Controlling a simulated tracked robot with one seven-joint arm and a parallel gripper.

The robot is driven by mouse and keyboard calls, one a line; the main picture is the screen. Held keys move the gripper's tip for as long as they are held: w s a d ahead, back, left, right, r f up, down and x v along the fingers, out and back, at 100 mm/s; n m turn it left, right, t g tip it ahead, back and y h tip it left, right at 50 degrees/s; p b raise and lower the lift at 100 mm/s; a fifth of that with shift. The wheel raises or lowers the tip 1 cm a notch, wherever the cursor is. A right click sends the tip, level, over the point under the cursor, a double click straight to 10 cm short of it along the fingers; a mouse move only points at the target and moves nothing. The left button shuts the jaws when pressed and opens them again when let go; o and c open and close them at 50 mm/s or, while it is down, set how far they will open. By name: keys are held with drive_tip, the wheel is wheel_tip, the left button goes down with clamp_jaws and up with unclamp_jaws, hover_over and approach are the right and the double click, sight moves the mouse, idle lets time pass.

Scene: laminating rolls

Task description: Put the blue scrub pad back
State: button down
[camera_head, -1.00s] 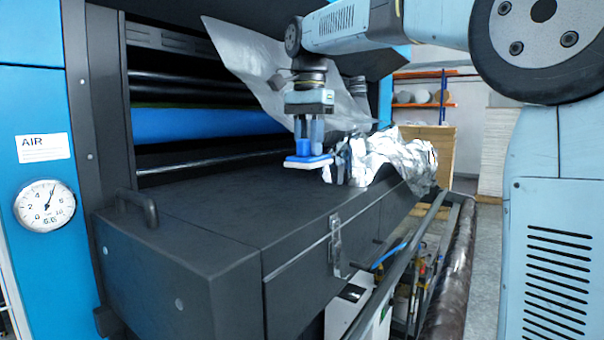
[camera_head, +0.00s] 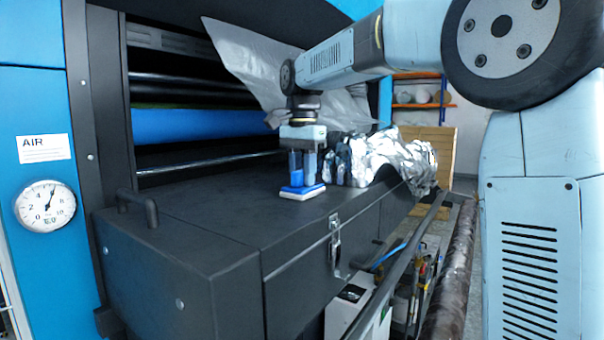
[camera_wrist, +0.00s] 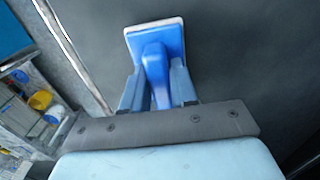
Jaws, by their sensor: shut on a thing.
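The blue scrub pad (camera_head: 302,191) has a blue top with a handle and a white underside. It is at or just above the dark machine cover (camera_head: 215,215), near its front edge; I cannot tell if it touches. My gripper (camera_head: 303,178) points down and is shut on the pad's handle. In the wrist view the blue scrub pad (camera_wrist: 155,36) lies beyond the fingers, and my gripper (camera_wrist: 157,88) has one finger on each side of the handle. The handle partly hides the pad's face.
Crumpled silver foil (camera_head: 385,158) lies on the cover just right of the pad. A clear film sheet (camera_head: 250,70) hangs behind. A metal latch (camera_head: 335,245) is on the cover's front, and a black handle (camera_head: 138,205) stands at left. The cover's left part is clear.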

drive_tip(key=c, duration=0.9)
unclamp_jaws()
wheel_tip(320, 180, up, 12)
drive_tip(key=shift+r, duration=0.1)
drive_tip(key=shift+d, duration=0.1)
